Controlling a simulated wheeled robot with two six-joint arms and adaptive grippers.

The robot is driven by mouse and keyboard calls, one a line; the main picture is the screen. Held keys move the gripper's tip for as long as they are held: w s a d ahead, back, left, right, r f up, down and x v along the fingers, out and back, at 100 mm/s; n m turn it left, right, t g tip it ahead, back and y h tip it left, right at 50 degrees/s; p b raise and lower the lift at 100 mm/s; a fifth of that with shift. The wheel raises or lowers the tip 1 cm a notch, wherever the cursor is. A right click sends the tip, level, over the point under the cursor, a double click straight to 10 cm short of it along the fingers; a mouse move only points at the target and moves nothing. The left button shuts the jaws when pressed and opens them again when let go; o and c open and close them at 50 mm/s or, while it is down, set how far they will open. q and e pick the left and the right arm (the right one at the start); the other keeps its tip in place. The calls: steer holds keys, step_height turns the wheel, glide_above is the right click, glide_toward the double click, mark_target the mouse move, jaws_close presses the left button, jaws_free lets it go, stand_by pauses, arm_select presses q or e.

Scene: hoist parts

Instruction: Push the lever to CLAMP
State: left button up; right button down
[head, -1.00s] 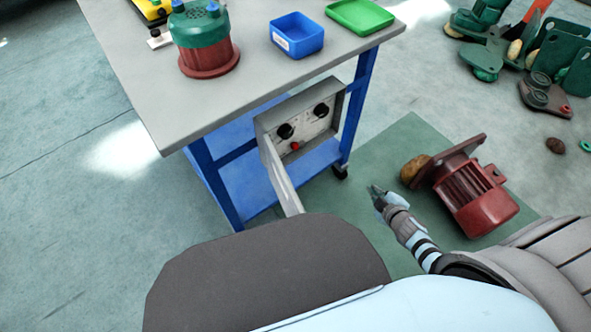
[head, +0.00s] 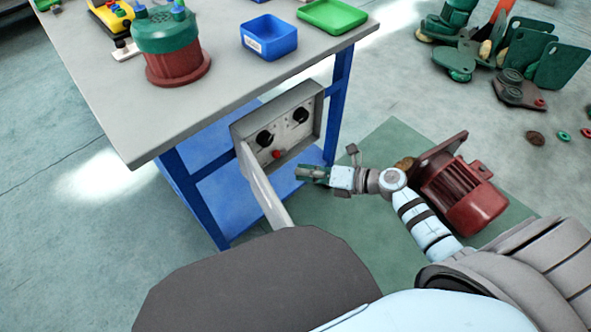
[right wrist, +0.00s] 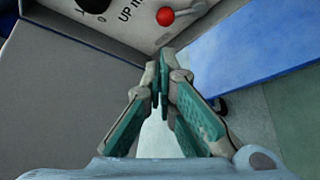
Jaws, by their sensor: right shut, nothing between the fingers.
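The lever has a red ball knob (head: 277,154) on the lower part of a grey control panel (head: 299,130) fixed to the side of the table. In the right wrist view the red knob (right wrist: 165,16) sits at the top, with a short light shaft going right from it. My right gripper (head: 300,173) is shut and empty, a little right of and below the knob, apart from it. In the right wrist view its fingertips (right wrist: 161,62) meet below the knob. The word CLAMP cannot be read here. My left gripper is not in view.
The panel's open door (head: 262,188) hangs toward me on its left side. A blue table leg (head: 337,100) stands right of the panel. A red motor (head: 462,190) lies on a green mat (head: 388,145) at right. A blue bin (head: 269,38) is on the tabletop.

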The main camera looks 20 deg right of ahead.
mark_target(277, 169)
steer(key=b+x, duration=0.2)
steer(key=x, duration=0.6)
steer(key=shift+w+a+f, duration=0.15)
steer(key=shift+w, duration=0.05)
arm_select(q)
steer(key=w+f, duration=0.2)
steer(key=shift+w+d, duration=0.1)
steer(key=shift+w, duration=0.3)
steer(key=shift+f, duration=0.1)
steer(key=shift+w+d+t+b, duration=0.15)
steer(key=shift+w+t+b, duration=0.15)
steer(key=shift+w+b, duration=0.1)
arm_select(e)
steer(key=shift+r+m+y, duration=0.3)
steer(key=shift+r+m, duration=0.05)
steer(key=shift+m, duration=0.15)
